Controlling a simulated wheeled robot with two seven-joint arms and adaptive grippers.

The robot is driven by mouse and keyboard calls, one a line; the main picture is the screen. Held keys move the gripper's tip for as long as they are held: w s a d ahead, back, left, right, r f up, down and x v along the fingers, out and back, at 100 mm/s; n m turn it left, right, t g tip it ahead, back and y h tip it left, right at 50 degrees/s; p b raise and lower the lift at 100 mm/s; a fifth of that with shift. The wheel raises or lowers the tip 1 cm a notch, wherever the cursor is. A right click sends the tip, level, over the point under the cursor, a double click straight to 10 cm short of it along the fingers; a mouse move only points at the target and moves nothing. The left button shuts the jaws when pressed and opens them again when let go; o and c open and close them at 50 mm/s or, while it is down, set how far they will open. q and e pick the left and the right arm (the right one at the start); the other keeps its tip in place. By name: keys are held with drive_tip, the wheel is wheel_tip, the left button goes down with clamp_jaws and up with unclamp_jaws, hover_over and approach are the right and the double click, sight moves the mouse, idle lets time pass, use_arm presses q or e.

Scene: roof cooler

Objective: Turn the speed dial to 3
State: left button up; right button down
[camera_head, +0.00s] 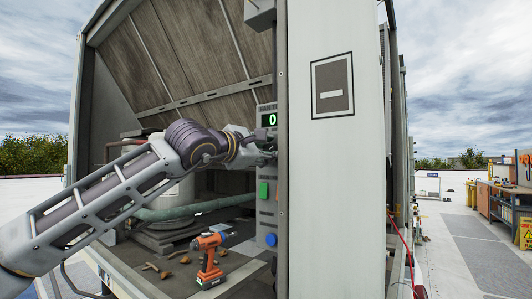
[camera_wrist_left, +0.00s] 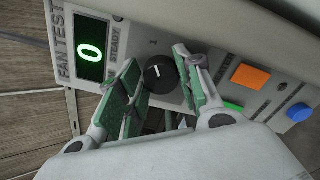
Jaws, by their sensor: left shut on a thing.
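The black speed dial (camera_wrist_left: 160,74) with a white pointer mark is on the grey fan test panel (camera_wrist_left: 200,60). In the wrist view its pointer is toward the top of the picture. My left gripper (camera_head: 268,152) is at the panel, its green-padded fingers (camera_wrist_left: 162,82) on either side of the dial, shut on it. The gripper hides the dial in the head view. The display (camera_wrist_left: 91,50) reads a green 0; it also shows in the head view (camera_head: 269,120). My right gripper is in neither view.
Below the dial are a green button (camera_head: 263,190), an orange button (camera_wrist_left: 251,77) and a blue button (camera_head: 271,240). An orange drill (camera_head: 209,258) stands on the cabinet floor among dry leaves. A pale cabinet post (camera_head: 335,190) stands just right of the panel.

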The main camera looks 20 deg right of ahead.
use_arm(q)
drive_tip(key=shift+m, duration=1.2)
drive_tip(key=m, duration=0.3)
drive_tip(key=shift+f, duration=0.1)
drive_tip(key=m+p, duration=0.1)
drive_tip(key=m, duration=0.5)
drive_tip(key=m+p, duration=0.2)
drive_tip(key=m, duration=0.5)
drive_tip(key=f+m+p, duration=0.1)
drive_tip(key=m+p, duration=0.1)
drive_tip(key=m, duration=0.4)
drive_tip(key=shift+w, duration=0.1)
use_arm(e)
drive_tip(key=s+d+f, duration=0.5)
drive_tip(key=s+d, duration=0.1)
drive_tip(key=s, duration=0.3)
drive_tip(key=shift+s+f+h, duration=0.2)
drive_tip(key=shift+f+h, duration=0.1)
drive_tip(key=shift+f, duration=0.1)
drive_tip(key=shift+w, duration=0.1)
